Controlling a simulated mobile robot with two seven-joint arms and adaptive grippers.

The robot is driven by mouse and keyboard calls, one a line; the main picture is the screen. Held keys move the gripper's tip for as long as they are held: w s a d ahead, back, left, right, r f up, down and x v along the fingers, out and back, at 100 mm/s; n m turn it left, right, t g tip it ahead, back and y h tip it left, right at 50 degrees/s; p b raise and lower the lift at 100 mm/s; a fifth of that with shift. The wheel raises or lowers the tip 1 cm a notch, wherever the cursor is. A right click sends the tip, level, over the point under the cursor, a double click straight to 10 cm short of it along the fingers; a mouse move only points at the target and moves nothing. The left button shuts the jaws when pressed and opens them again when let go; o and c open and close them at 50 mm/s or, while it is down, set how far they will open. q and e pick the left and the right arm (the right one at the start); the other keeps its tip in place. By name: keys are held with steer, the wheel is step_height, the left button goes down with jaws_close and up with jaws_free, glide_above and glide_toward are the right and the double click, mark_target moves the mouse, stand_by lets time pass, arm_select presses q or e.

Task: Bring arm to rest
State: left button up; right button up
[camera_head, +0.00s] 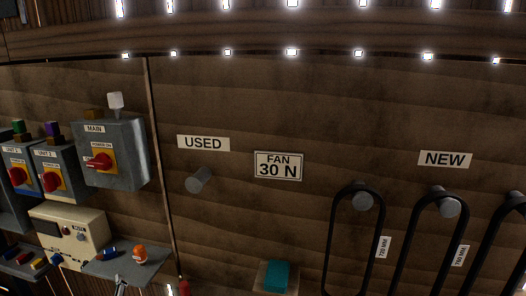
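Neither of my grippers shows clearly in the head view, and no arm can be made out. The view faces a brown wooden wall (260,110). A grey MAIN switch box (128,150) with a red rotary handle (99,162) on a yellow plate hangs at the left. Two smaller unit switch boxes, one of them here (58,172), hang farther left with red knobs.
A grey peg (199,180) under the USED sign (203,143) is empty. Black belts (330,240) hang from pegs under the NEW sign (445,159). A beige control box (72,236), a small shelf (130,268) and a teal block (276,276) sit low.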

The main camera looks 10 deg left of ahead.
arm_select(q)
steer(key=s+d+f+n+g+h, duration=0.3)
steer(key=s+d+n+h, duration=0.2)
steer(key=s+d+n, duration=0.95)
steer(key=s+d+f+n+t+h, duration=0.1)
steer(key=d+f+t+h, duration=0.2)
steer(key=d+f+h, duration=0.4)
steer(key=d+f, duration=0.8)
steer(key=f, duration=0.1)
